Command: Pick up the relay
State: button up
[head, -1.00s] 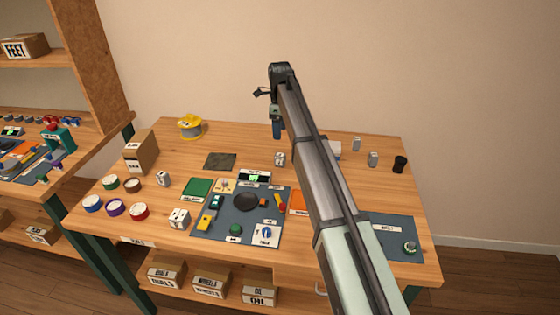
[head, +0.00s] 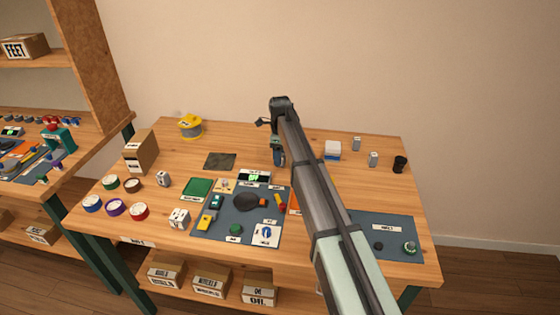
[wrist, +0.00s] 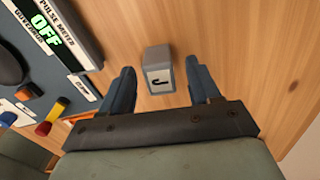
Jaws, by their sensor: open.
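A small grey block with a pale label and a black hook-shaped mark (wrist: 158,79), which I take for the relay, stands on the wooden table in the wrist view. My gripper (wrist: 161,69) is open, with one blue finger on each side of the block and a visible gap to each. The block appears between the fingertips in this view; its exact depth relative to them is hard to tell. In the head view my gripper (head: 278,157) is low over the middle of the table, and it hides the block there.
A dark mat (head: 210,232) with the pulse meter panel (head: 254,177) lies just left of the gripper. Wood behind the gripper is clear.

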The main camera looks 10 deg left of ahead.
jog(key=shift+f, duration=0.5)
jog(key=shift+c, duration=0.2)
jog(key=c, duration=1.1)
